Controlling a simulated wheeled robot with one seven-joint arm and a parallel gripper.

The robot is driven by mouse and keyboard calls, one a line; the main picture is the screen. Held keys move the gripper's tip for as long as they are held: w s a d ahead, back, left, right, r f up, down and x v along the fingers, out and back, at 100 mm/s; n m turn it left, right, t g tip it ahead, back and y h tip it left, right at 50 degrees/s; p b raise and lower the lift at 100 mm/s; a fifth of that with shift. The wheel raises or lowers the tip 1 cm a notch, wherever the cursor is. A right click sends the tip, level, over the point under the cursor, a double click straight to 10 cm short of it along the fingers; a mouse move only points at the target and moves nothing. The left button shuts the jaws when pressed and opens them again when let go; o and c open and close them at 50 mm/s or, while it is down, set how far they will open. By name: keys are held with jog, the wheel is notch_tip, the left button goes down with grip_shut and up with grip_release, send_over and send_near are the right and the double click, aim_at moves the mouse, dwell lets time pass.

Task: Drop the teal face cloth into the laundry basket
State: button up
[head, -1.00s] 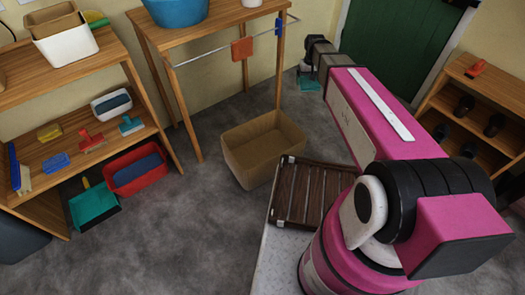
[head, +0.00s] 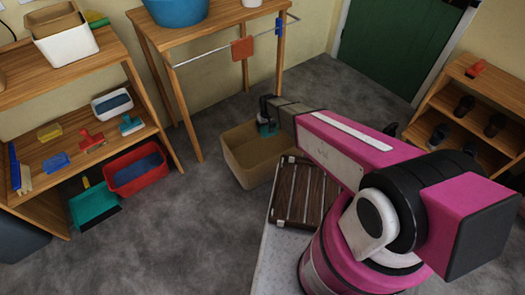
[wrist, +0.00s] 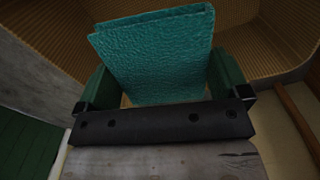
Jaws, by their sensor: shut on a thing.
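The teal face cloth (wrist: 160,55) is held between the two green fingers of my gripper (wrist: 165,88) in the wrist view. It looks flat and folded. In the head view the cloth (head: 268,129) shows as a small teal patch at my gripper (head: 266,122), over the tan laundry basket (head: 262,174). The basket is open-topped and stands on the floor in the middle. Its ribbed inner wall (wrist: 262,50) shows behind the cloth in the wrist view. My arm covers the basket's right back part, and how deep the cloth hangs is unclear.
A wooden table with a rail (head: 205,56) stands behind the basket, a red cloth (head: 242,49) and a blue cloth (head: 279,26) hanging on it. A slatted dark wood piece (head: 297,192) lies right of the basket. Shelves (head: 70,150) stand at left. Grey floor (head: 190,230) is clear in front.

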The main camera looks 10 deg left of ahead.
jog(key=shift+f, duration=2.85)
jog(key=o, duration=0.6)
jog(key=shift+c, duration=0.2)
jog(key=shift+r, duration=5.4)
